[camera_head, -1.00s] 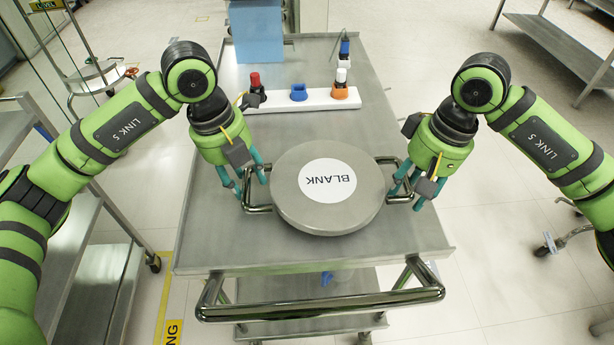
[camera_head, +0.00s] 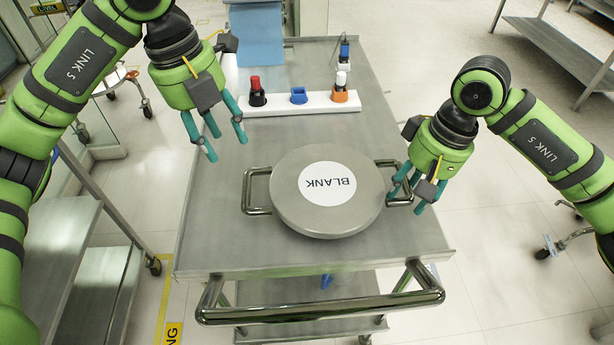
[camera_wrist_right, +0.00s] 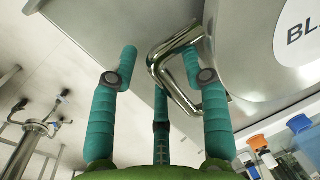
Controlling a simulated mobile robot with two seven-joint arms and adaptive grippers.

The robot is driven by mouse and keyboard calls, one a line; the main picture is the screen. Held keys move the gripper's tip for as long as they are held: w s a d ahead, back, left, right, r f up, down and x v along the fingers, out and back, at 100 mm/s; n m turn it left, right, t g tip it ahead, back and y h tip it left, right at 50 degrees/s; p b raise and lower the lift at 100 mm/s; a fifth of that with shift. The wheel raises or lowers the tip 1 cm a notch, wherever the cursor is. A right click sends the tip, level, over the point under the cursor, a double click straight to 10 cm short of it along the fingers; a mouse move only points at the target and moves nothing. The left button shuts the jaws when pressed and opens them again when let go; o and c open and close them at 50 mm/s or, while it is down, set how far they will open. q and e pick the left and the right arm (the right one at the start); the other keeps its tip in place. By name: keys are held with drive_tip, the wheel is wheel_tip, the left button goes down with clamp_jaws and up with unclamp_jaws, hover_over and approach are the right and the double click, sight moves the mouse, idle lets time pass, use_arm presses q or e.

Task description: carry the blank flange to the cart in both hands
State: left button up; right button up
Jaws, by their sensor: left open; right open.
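The blank flange (camera_head: 290,205) is a round grey metal disc with a white label reading BLANK. It lies flat on the top of the steel cart (camera_head: 220,240), with a bar handle on each side. My left gripper (camera_head: 215,140) is open and empty, up and to the left of the flange, clear of its left handle (camera_head: 254,192). My right gripper (camera_head: 413,195) is open at the right handle (camera_head: 396,168), its fingers around the bar. In the right wrist view the handle (camera_wrist_right: 160,65) passes between the spread teal fingers, and the flange (camera_wrist_right: 245,60) shows beyond.
A blue box (camera_head: 257,35) sits at the cart's back left. A push bar (camera_head: 320,315) runs along the near edge. A steel shelf (camera_head: 60,235) stands at the left.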

drive_tip(key=shift+d+r, duration=0.1)
drive_tip(key=shift+r, duration=0.2)
use_arm(q)
drive_tip(key=shift+a+r, duration=0.1)
drive_tip(key=shift+r, duration=0.3)
use_arm(e)
wheel_tip(320, 180, up, 11)
drive_tip(key=d, duration=0.2)
drive_tip(key=shift+w, duration=0.15)
